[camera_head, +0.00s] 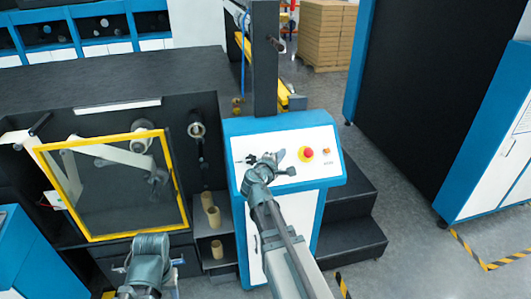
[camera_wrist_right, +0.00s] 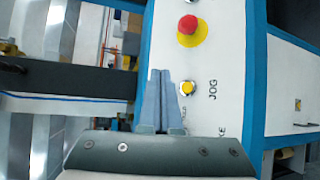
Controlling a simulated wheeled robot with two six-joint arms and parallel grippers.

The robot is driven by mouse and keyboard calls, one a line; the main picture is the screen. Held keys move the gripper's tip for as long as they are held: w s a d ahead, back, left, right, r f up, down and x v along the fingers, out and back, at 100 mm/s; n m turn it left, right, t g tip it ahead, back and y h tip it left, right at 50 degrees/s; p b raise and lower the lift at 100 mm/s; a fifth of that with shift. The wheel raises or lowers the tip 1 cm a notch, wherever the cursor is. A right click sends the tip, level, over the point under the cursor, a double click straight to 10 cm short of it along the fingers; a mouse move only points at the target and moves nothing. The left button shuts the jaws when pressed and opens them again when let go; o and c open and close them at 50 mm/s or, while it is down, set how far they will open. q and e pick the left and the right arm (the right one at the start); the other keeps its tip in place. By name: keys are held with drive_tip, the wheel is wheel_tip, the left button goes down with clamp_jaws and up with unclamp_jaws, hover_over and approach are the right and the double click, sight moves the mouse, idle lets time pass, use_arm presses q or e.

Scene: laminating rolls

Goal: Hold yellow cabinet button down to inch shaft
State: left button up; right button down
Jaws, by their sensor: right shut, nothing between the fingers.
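The yellow button (camera_wrist_right: 188,87), a small round cap in a pale ring marked JOG, sits on the white cabinet panel in the right wrist view. My right gripper (camera_wrist_right: 160,72) is shut and empty, its fingertips just left of the button there. I cannot tell whether they touch the panel. In the head view the right gripper (camera_head: 279,154) is over the panel of the blue and white cabinet (camera_head: 232,130), and the yellow button is not clearly visible. My left arm's end (camera_head: 150,250) shows at the lower left; its fingers cannot be made out.
A red emergency stop (camera_head: 307,153) on a yellow base is close to the right gripper. A small orange button (camera_head: 327,151) is right of it. A yellow-framed window (camera_head: 110,238) is on the dark machine at left. Black steps (camera_head: 350,240) stand right of the cabinet.

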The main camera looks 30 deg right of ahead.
drive_tip(key=shift+w+a, duration=0.1)
idle(0.3)
drive_tip(key=w+f+b, duration=0.2)
drive_tip(key=w+d+f+b, duration=0.1)
drive_tip(key=w+f+b, duration=0.2)
drive_tip(key=shift+d+f+b, duration=0.15)
drive_tip(key=shift+f+b, duration=0.1)
drive_tip(key=shift+b, duration=0.05)
drive_tip(key=shift+w+d+f+b, duration=0.1)
drive_tip(key=shift+w+f+b, duration=0.25)
drive_tip(key=shift+w, duration=0.15)
idle(1.7)
drive_tip(key=shift+w+d+f+b, duration=0.1)
drive_tip(key=shift+w+f+b, duration=0.15)
drive_tip(key=shift+w+b, duration=0.05)
